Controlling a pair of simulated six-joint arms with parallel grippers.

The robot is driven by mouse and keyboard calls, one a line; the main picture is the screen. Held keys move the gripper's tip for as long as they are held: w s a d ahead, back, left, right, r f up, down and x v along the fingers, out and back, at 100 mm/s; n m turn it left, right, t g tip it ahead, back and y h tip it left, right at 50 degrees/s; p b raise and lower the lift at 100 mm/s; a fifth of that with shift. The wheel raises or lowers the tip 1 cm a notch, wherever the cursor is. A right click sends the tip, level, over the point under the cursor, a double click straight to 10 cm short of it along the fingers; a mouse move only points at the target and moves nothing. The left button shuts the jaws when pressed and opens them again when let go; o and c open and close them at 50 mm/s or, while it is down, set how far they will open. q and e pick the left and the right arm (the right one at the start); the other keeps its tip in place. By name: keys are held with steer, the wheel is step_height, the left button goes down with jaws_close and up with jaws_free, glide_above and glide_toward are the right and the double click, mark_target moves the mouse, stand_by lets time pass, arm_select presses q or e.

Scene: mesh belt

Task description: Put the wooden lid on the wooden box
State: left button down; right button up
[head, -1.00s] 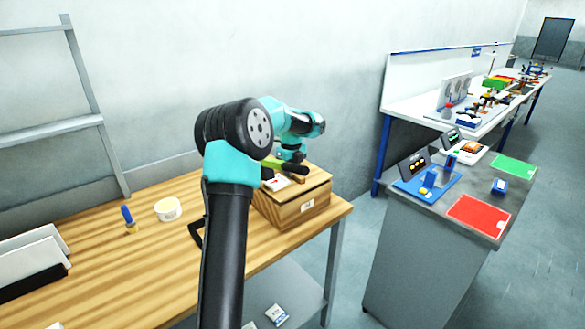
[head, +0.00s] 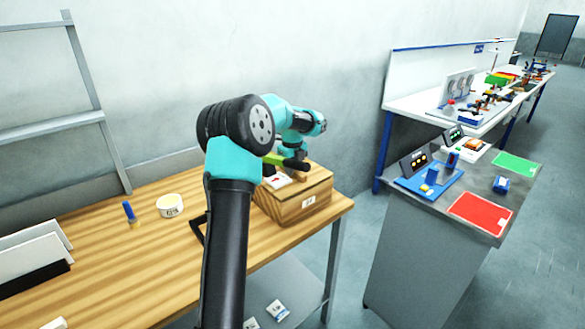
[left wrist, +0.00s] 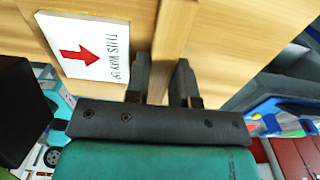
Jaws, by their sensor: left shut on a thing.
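The wooden box (head: 305,209) stands at the right end of the wooden table, with a small white label on its front. The wooden lid (head: 318,178) is over its top; whether it is fully seated cannot be told. My left gripper (head: 291,169) is above the lid, partly hidden by my own arm. In the left wrist view its two dark fingers (left wrist: 162,78) are shut on the lid's raised wooden strip (left wrist: 174,35). Beside the strip is a white label (left wrist: 90,45) with a red arrow and "THIS WAY UP". My right gripper is not in view.
A white round tub (head: 170,206) and a blue-handled tool (head: 130,214) are on the table's left part. White trays (head: 35,255) are at its left end. A grey stand (head: 430,260) with coloured pads is across a gap at right.

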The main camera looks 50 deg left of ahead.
arm_select(q)
steer(key=shift+f, duration=0.25)
steer(key=c, duration=0.9)
jaws_free()
step_height(320, 180, up, 17)
steer(key=shift+r, duration=0.2)
